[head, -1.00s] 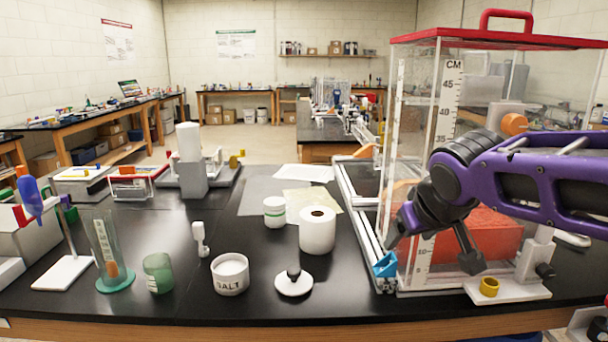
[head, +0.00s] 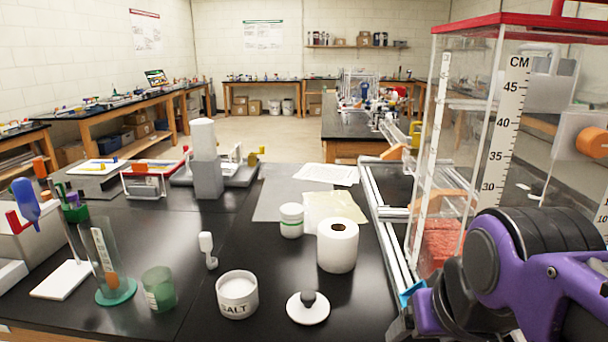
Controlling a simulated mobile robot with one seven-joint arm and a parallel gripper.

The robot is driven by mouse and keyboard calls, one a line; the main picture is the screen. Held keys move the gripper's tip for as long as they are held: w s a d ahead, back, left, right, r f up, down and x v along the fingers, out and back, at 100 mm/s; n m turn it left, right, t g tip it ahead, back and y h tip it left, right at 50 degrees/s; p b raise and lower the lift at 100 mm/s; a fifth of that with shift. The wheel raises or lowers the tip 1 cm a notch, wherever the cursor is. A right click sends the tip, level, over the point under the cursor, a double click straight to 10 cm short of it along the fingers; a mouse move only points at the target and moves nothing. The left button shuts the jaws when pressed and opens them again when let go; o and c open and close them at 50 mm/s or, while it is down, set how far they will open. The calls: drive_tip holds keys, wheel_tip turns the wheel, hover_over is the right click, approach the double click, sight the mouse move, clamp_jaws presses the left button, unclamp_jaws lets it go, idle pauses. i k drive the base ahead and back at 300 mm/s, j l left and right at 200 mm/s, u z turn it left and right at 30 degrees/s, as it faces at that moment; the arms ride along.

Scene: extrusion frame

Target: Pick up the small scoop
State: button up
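The small scoop (head: 207,249) is white, with a rounded upper end and a narrower lower part. It stands about upright on the black bench, behind and left of the white salt tub (head: 237,294). The tub is open and holds white contents. My arm comes in at the lower right, well away from the scoop. Only its purple link and dark joint show clearly. My gripper's fingertips are not visible, so its opening does not show.
A white lid with a dark knob (head: 308,307), a paper roll (head: 337,245) and a small white jar (head: 291,220) stand right of the scoop. A green cup (head: 159,289) and a clear cylinder (head: 110,265) stand left. A tall clear tank (head: 500,130) rises near my arm.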

sight(205, 239)
drive_tip(key=k+l+u, duration=0.1)
drive_tip(key=u, duration=0.4)
drive_tip(key=k+u, duration=0.1)
drive_tip(key=u, duration=0.35)
drive_tip(key=k+l+u, duration=0.1)
drive_tip(key=u, duration=0.4)
drive_tip(key=i+j+z, duration=0.1)
drive_tip(key=z, duration=0.25)
drive_tip(key=j+z, duration=0.1)
drive_tip(key=z, duration=0.25)
drive_tip(key=i+j+z, duration=0.1)
drive_tip(key=z, duration=0.25)
drive_tip(key=i+j+z, duration=0.2)
drive_tip(key=j, duration=0.2)
drive_tip(key=j+z, duration=0.2)
drive_tip(key=j, duration=0.6)
drive_tip(key=i+j, duration=0.15)
drive_tip(key=j, duration=0.25)
drive_tip(key=z, duration=0.05)
